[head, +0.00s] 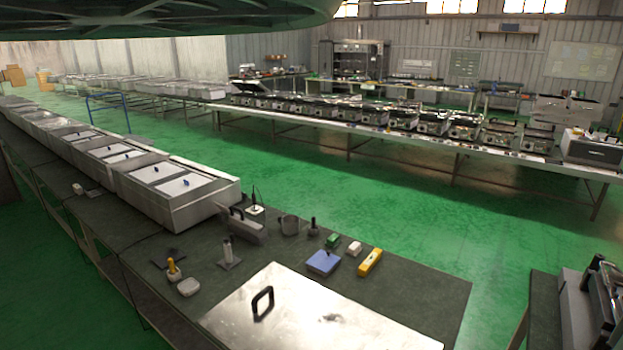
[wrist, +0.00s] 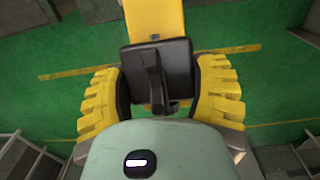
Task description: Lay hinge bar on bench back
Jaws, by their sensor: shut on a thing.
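My gripper (wrist: 160,92) shows only in the wrist view, with ridged yellow fingers on both sides of a dark block. It is shut on a piece with this dark block and a yellow bar running to the top edge, which I take to be the hinge bar (wrist: 153,28). Its far end is out of frame. Green floor shows behind it, and no contact with a surface is visible. The dark bench (head: 424,298) is in the head view's foreground, with a bright metal plate (head: 305,318) bearing a black handle (head: 263,302). The gripper is not in the head view.
A yellow tool (head: 370,262), a blue box (head: 323,262), a metal holder (head: 229,253) and a yellow-handled tool (head: 174,268) stand on the bench. Metal units (head: 180,192) line its left part. The bench's right corner is bare. Open green floor (head: 350,205) lies beyond.

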